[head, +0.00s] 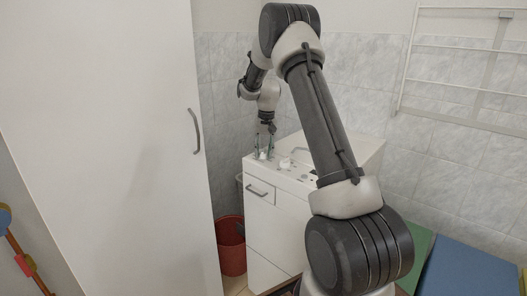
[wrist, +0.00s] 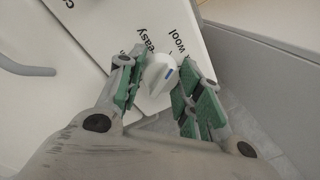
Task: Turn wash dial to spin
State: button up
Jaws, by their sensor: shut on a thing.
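In the head view my gripper (head: 264,146) points down at the panel's left end, and the dial (head: 262,155) is partly hidden between the fingers.
A second white knob (head: 285,163) sits just right of my gripper. A tall white cabinet (head: 110,140) with a grey handle stands close on the left. A red bucket (head: 231,247) is beside the machine. A drying rack (head: 465,64) hangs on the tiled wall.

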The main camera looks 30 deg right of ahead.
aim_at(263, 151)
jog(key=m, duration=0.5)
jog(key=shift+r+m, duration=0.1)
jog(key=shift+m, duration=0.2)
jog(key=m, duration=0.4)
jog(key=shift+h, duration=0.3)
jog(key=m, duration=0.6)
jog(key=shift+a+m+h, duration=0.1)
jog(key=shift+m+h, duration=0.2)
jog(key=shift+m, duration=2)
jog(key=o, duration=1)
jog(key=shift+o, duration=0.2)
notch_tip(263, 151, up, 12)
jog(key=shift+s+a, duration=0.25)
jog(key=shift+s, duration=0.1)
